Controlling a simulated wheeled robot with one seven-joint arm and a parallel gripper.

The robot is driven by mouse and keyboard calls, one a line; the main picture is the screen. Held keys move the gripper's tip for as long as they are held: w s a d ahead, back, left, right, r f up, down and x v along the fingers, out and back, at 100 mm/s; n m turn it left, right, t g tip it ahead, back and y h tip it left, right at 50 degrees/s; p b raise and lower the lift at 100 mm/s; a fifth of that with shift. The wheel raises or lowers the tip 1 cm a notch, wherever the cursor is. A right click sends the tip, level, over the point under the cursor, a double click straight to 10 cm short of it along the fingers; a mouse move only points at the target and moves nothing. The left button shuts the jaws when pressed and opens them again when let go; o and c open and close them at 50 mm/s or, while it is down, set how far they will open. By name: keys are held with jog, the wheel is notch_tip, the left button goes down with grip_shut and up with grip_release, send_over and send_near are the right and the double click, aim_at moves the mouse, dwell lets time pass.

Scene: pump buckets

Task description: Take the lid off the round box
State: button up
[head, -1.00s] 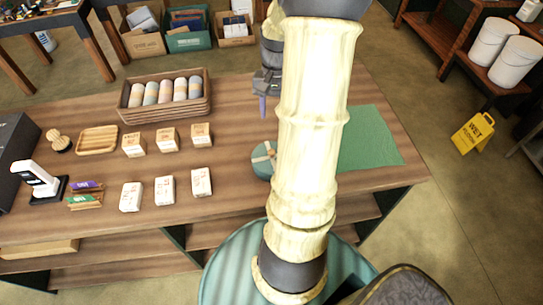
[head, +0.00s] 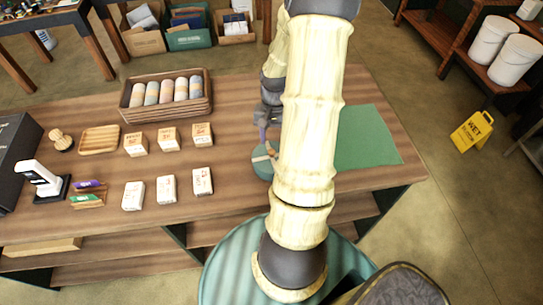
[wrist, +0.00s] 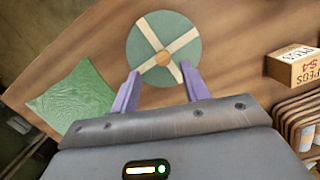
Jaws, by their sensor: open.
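The round box (head: 262,168) is dark teal and stands on the wooden table, partly hidden by my arm in the head view. In the wrist view its round lid (wrist: 145,30) shows from above, with a pale cross band and a small round orange-brown knob (wrist: 163,58) at the centre. The lid is on the box. My gripper (wrist: 160,80) is open, its two purple fingers apart on either side near the knob, with nothing between them that I can see as held. In the head view my gripper (head: 264,138) is just above the lid, and its far finger is hidden.
A green cloth (head: 365,138) lies right of the box; it also shows in the wrist view (wrist: 72,100). Small cartons (head: 201,134), a basket of rolls (head: 165,95) and a wooden tray (head: 99,140) stand to the left. Table between box and cartons is clear.

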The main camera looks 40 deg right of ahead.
aim_at(271, 151)
jog(key=shift+a+f+p, duration=0.25)
jog(key=shift+f+p, duration=0.15)
jog(key=shift+f, duration=0.85)
jog(key=shift+a+f+p, duration=0.2)
jog(key=shift+f+p, duration=0.15)
jog(key=shift+f, duration=0.9)
grip_shut()
